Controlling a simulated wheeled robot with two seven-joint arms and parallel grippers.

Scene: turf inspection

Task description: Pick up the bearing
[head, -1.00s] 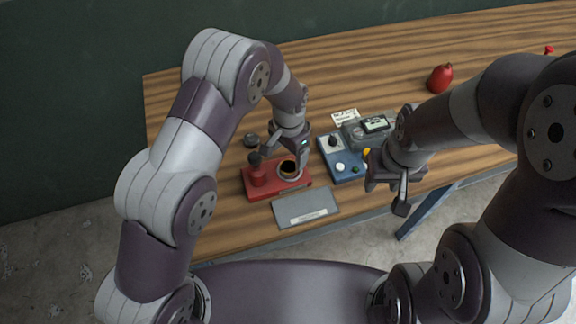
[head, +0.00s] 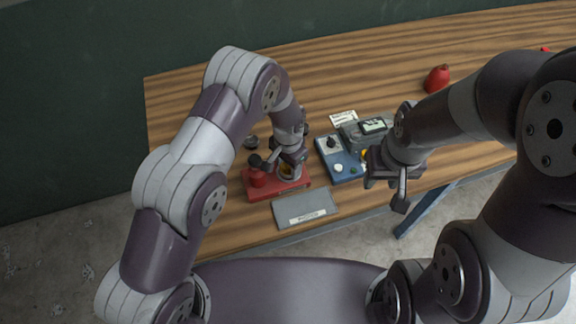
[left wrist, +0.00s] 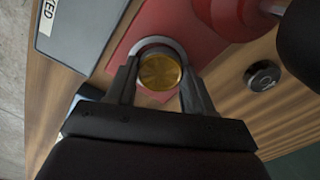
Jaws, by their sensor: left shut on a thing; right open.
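The bearing (left wrist: 160,42) looks like a grey metal ring around a round brass-coloured face (left wrist: 158,72), over the red plate (head: 296,190). My left gripper (head: 287,168) points down over that plate. In the left wrist view its two fingers are on opposite sides of the ring, shut on it. I cannot tell whether the ring still touches the plate. In the head view the gripper hides most of the ring. My right gripper (head: 386,190) is open and empty, above the table's front edge.
A grey labelled tray (head: 304,207) lies in front. A blue box with knobs (head: 341,163) and a grey meter (head: 371,127) are to the right. A dark puck (head: 250,142) lies behind.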

